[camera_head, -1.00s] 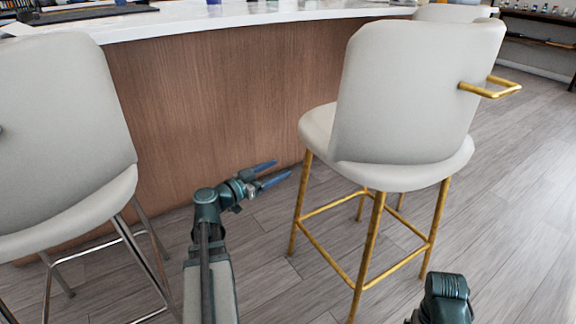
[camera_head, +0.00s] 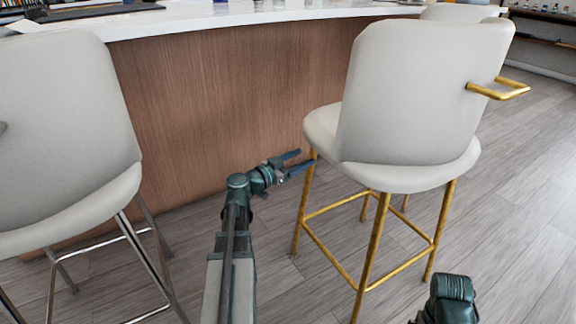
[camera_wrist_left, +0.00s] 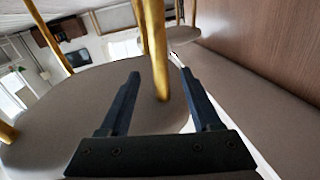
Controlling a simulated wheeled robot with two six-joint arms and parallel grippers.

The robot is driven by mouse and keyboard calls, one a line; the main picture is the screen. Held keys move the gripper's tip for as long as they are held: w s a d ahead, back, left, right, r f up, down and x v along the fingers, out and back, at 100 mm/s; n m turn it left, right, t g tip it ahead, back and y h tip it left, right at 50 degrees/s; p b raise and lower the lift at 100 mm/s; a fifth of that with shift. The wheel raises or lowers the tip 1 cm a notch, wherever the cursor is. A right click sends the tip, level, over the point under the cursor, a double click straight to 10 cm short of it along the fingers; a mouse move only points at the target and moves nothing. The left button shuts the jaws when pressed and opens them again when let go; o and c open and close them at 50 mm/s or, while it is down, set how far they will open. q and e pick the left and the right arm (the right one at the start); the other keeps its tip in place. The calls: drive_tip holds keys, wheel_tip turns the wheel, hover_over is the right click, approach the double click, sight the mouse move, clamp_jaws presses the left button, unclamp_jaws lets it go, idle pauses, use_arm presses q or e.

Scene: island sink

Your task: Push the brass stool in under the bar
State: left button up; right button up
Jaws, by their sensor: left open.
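The brass stool (camera_head: 405,105) has a cream seat and back, gold legs, and a gold handle behind its back. It stands upright at the right in the head view, seat edge close to the wooden bar (camera_head: 220,110). My left gripper (camera_head: 304,159) is open at the top of its left leg, just under the seat. In the left wrist view, a brass leg (camera_wrist_left: 153,45) shows between the open fingers (camera_wrist_left: 160,75); I cannot tell whether they touch it. Part of my right arm shows at the bottom right; its gripper is out of view.
Another cream stool (camera_head: 65,130) with chrome legs stands at the left. A further stool (camera_head: 460,12) is partly hidden behind the brass one. The white countertop (camera_head: 215,17) overhangs the bar front. Grey plank floor (camera_head: 525,205) is clear at the right.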

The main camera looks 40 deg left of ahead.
sight(311, 153)
use_arm(q)
drive_tip(key=shift+x, duration=3)
clamp_jaws()
